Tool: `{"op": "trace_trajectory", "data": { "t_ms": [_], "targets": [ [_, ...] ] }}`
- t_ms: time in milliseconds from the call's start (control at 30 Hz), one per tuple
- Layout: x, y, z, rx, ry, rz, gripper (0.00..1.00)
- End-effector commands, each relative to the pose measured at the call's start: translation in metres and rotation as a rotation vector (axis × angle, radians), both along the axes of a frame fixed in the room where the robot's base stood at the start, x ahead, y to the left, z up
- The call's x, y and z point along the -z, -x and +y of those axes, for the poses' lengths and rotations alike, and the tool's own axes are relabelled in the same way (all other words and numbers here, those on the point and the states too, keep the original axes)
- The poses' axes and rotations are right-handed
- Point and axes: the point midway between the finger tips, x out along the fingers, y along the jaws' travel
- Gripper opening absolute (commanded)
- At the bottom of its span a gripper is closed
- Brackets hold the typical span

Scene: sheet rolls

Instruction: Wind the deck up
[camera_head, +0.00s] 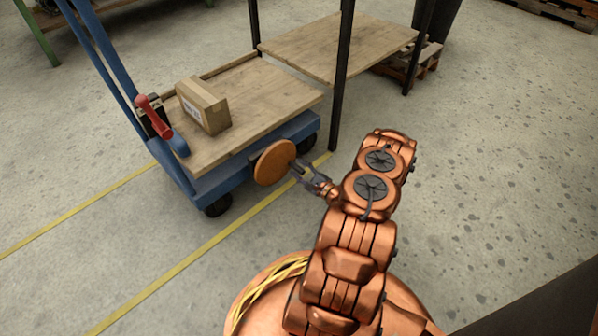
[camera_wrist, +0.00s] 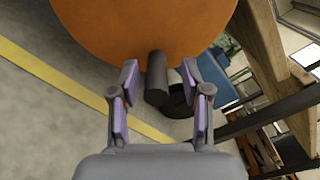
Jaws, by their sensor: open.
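The wooden deck (camera_head: 262,98) lies on a blue cart (camera_head: 212,183) in the head view, its top below the neighbouring wooden shelf. A round orange wheel (camera_head: 272,163) stands upright at the cart's near side. In the wrist view the wheel (camera_wrist: 140,22) fills the top, and a dark cylindrical handle (camera_wrist: 156,78) sticks out from its lower part. My gripper (camera_head: 298,170) is at the wheel's right side. In the wrist view its open fingers (camera_wrist: 159,80) stand on either side of the handle, with a gap at each side. The handle is hidden in the head view.
A cardboard box (camera_head: 204,105) sits on the deck beside a red lever (camera_head: 152,115). A wooden shelf (camera_head: 340,48) with black posts (camera_head: 342,80) stands just beyond the deck. Yellow lines (camera_head: 190,260) mark the floor. The floor at right is clear.

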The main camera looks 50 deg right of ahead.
Motion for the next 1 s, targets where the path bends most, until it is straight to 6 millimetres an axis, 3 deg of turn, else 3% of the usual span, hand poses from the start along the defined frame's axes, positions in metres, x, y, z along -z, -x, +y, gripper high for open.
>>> {"op": "trace_trajectory", "data": {
  "t_ms": [367, 800, 1000],
  "targets": [
    [-0.0001, -0.0047, 0.0001, 0.001, 0.0, 0.001, 0.47],
    [-0.0008, -0.0045, -0.0007, 0.003, 0.0, -0.002, 0.02],
    [-0.0016, -0.0044, -0.0017, 0.004, 0.001, -0.003, 0.0]
  ]
}}
